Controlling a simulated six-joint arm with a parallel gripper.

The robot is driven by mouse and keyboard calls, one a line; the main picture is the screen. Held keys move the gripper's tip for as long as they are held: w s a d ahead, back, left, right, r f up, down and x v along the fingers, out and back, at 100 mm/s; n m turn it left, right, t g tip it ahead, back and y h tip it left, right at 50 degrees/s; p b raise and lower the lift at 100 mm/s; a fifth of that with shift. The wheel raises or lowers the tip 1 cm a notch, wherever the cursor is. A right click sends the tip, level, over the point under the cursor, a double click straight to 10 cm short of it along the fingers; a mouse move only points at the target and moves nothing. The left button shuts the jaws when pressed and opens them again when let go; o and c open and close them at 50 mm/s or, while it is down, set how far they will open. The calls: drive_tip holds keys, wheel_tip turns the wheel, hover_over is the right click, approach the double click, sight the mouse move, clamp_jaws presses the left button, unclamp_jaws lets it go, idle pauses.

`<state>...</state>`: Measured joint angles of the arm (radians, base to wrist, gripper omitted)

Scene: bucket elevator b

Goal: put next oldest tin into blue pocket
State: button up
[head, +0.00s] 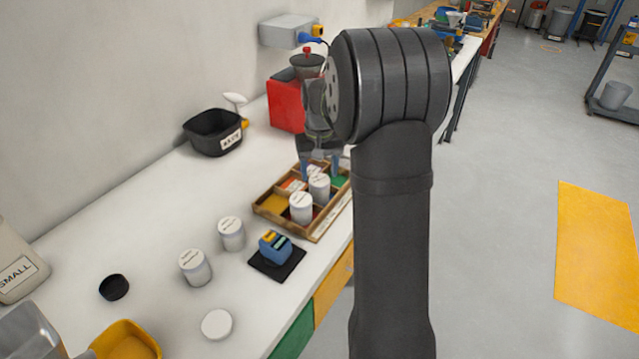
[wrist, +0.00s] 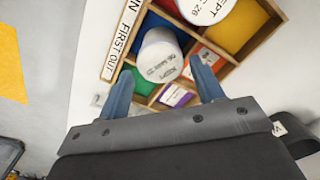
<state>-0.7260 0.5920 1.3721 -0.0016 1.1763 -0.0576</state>
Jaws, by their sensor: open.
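My gripper (head: 319,171) is open over the far part of the wooden tray (head: 268,213). In the wrist view its two blue fingers (wrist: 161,68) stand on either side of a white tin (wrist: 160,52), with a gap visible. A second white tin (head: 301,208), labelled SEPT 26 in the wrist view (wrist: 205,8), stands nearer in the tray. Two more white tins (head: 232,234) (head: 195,267) stand on the bench outside the tray.
A blue block on a black pad (head: 276,262), a white disc (head: 217,324) and a black cup (head: 114,287) are on the bench. A black bin (head: 213,132) and red machine (head: 286,104) stand behind.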

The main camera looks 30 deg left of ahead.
sight(320, 180)
wheel_tip(320, 180, up, 6)
drive_tip(key=shift+f, duration=0.15)
idle(0.3)
wheel_tip(320, 180, down, 12)
drive_tip(key=shift+f, duration=0.15)
wheel_tip(320, 180, up, 2)
drive_tip(key=shift+r, duration=0.95)
